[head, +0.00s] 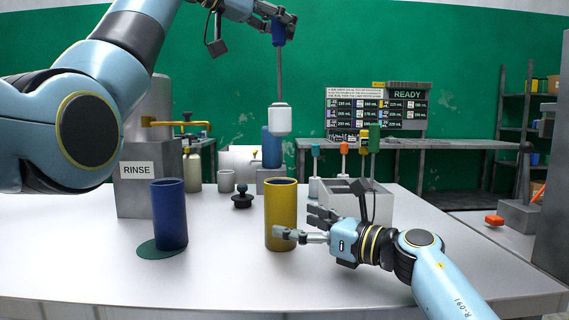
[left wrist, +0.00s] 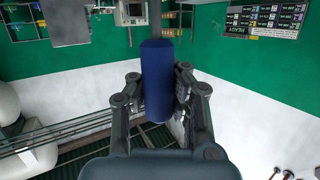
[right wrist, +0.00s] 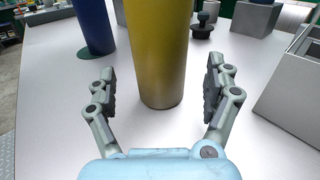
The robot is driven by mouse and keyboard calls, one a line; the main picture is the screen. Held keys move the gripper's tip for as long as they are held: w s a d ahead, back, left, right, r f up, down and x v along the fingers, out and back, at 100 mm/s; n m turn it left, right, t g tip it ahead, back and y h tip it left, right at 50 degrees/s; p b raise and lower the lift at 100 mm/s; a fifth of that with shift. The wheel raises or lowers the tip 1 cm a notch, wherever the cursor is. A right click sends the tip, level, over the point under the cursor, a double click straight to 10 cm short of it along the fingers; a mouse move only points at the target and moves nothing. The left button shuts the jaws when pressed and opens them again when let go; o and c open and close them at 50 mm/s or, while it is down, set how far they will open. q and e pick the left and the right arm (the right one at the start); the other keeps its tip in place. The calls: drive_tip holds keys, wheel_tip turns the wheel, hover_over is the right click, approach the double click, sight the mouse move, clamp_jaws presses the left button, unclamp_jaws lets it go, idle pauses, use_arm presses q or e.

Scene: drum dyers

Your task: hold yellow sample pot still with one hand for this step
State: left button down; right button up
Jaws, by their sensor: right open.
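The yellow sample pot (head: 281,205) stands upright on the white table, and it shows large in the right wrist view (right wrist: 158,50). My right gripper (head: 300,223) is open at the pot's right side. In the right wrist view its fingers (right wrist: 158,82) lie left and right of the pot, with a clear gap on each side. My left gripper (head: 278,24) is shut on the blue handle (left wrist: 157,85) of a rod tool high above the table. A white cylinder (head: 281,120) is at the rod's lower end, above and behind the yellow pot.
A blue pot (head: 169,215) stands on a green disc at the left. A grey RINSE box (head: 138,190) is behind it. A white rack with colored-handled tools (head: 345,197) is right. The front table is clear.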

sight(292, 221)
drive_tip(key=shift+x, duration=2.5)
